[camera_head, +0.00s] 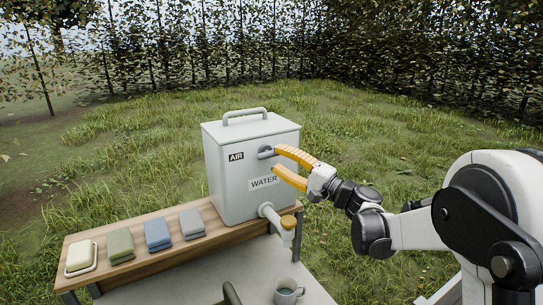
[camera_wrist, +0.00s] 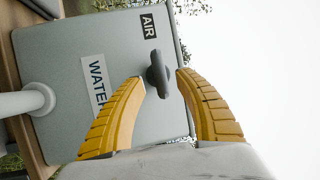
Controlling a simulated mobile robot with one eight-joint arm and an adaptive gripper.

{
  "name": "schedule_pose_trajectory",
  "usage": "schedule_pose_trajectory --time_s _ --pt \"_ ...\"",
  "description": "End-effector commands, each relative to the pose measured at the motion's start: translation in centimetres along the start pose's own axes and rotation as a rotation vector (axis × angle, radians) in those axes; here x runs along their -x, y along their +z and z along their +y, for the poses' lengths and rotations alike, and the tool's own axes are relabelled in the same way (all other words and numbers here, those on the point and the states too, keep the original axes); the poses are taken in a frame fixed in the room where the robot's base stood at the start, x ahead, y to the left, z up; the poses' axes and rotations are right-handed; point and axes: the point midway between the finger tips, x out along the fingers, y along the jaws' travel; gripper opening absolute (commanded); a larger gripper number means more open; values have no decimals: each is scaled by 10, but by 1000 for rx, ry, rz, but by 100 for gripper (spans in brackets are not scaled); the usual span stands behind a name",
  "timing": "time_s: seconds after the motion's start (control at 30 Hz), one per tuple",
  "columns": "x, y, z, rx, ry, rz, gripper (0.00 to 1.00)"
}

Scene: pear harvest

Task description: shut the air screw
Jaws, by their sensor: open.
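The air screw (camera_head: 265,152) is a grey wing-shaped knob on the front of the grey water container (camera_head: 222,185), right of the AIR label (camera_head: 236,156). In the wrist view the screw (camera_wrist: 158,74) stands out from the container face, with its wings running roughly up and down the picture. My gripper (camera_head: 277,159) has two yellow fingers, open and empty, pointing at the screw. In the wrist view my gripper (camera_wrist: 161,77) has one fingertip on each side of the screw. I cannot tell how deep the fingers reach around it.
The wooden bench (camera_head: 140,238) holds folded cloths (camera_head: 158,234) and soap (camera_head: 81,257). A mug (camera_head: 286,293) stands lower down. Grass lies open on the right.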

Motion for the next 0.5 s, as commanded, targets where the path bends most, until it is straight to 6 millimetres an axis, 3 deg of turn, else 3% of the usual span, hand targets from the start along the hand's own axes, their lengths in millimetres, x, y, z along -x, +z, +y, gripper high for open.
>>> schedule_pose_trajectory --time_s 0.2,0.5 --pt "52 -1 0 1 0 4 40" --pt "85 0 0 -1 0 1 40"
